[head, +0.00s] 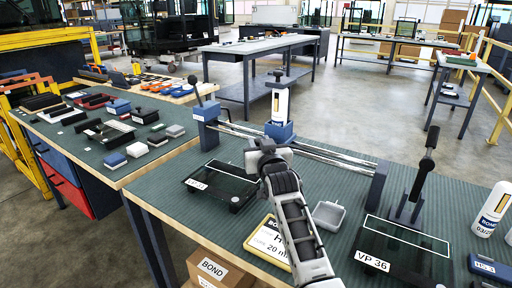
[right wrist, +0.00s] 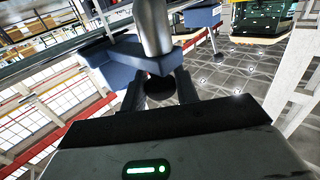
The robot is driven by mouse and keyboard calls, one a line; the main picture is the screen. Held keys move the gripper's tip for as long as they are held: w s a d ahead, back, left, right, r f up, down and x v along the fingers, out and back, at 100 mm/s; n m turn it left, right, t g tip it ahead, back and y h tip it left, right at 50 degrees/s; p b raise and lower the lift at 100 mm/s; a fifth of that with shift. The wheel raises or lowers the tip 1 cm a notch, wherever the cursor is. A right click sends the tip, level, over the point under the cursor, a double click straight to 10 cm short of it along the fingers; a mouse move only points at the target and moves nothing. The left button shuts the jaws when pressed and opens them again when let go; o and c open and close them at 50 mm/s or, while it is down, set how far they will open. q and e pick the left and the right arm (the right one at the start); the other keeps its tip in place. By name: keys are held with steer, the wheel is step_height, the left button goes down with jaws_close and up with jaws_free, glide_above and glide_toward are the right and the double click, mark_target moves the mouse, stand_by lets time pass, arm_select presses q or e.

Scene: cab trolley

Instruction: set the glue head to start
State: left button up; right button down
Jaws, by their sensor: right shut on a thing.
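The glue head (head: 279,131) is a blue block carrying an upright white cartridge (head: 280,103). It sits on a pair of metal rails (head: 335,156), nearer the left blue end post (head: 206,115) than the right one (head: 376,184), with a gap to the left post. My right gripper (head: 262,150) is at the front of the glue head. In the right wrist view, its fingers (right wrist: 160,92) are shut on a dark round knob below the blue block (right wrist: 110,62). The head view hides this grip behind the gripper. My left gripper is not in view.
A dark plate labelled VP 31 (head: 222,184) lies left of my right arm, and a plate labelled VP 36 (head: 405,250) lies right. A grey tray (head: 328,215) and a yellow-framed card (head: 268,240) lie near the arm. A black-handled lever (head: 424,170) stands by the right end.

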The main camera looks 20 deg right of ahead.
stand_by(0.4)
steer(key=c, duration=1.1)
jaws_free()
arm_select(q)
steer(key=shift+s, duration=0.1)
